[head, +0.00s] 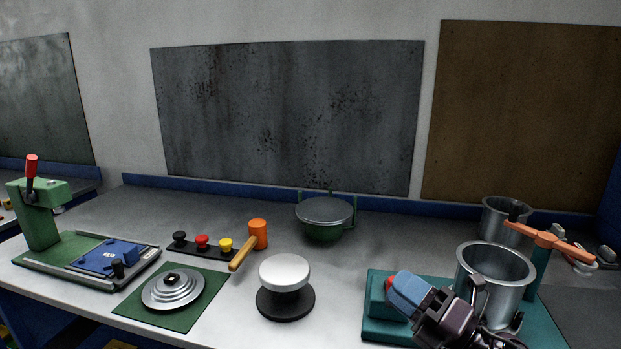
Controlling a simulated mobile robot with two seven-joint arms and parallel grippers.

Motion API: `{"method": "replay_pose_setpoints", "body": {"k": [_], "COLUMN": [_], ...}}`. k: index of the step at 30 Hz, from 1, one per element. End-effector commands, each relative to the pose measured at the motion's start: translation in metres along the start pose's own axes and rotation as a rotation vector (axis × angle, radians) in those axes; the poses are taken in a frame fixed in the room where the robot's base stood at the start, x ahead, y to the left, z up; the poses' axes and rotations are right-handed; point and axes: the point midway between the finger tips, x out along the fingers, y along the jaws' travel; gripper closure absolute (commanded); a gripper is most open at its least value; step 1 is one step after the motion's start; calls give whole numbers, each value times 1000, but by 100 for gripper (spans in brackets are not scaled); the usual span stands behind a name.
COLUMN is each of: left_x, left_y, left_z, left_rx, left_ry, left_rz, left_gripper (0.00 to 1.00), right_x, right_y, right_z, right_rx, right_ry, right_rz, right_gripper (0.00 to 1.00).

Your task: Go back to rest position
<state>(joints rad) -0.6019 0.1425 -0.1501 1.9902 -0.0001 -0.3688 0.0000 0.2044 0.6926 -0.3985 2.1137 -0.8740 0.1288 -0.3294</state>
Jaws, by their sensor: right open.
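My right gripper (413,293) is at the lower right, dark with a light blue finger part. It is open, and I see nothing held in it. It is in front of a teal base (375,327) and overlaps a red part (391,283) on it; I cannot tell whether they touch. A metal pot (495,270) with a handle stands on that base, just right of the gripper. My left gripper is out of view.
An orange lever (550,241) reaches over the base, with another metal pot (503,217) behind. A white-topped black stand (285,275), a mallet (257,236), a green lidded pot (325,217) and a green press (40,215) stand leftward. Bare worktop (340,270) lies between.

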Motion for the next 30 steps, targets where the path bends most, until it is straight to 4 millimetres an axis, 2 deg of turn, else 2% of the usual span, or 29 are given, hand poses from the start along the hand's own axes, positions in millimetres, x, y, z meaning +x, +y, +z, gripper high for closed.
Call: {"method": "replay_pose_setpoints", "body": {"k": [8,14,19,24,30], "left_x": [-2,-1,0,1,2], "left_y": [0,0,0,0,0], "left_z": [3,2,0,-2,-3], "left_rx": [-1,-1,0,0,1], "left_ry": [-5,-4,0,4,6], "left_rz": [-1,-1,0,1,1], "left_gripper": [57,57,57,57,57], "right_x": [-63,-132,-198,-256,-294], "right_y": [-36,-74,-101,-112,-110], "right_z": [20,10,-24,-71,-112], "right_rx": [492,834,1111,1348,1507], "right_ry": [-537,-912,-1217,-1482,-1664], "right_rz": [-128,-275,-432,-598,-739], "right_gripper": [56,56,56,56,56]}}
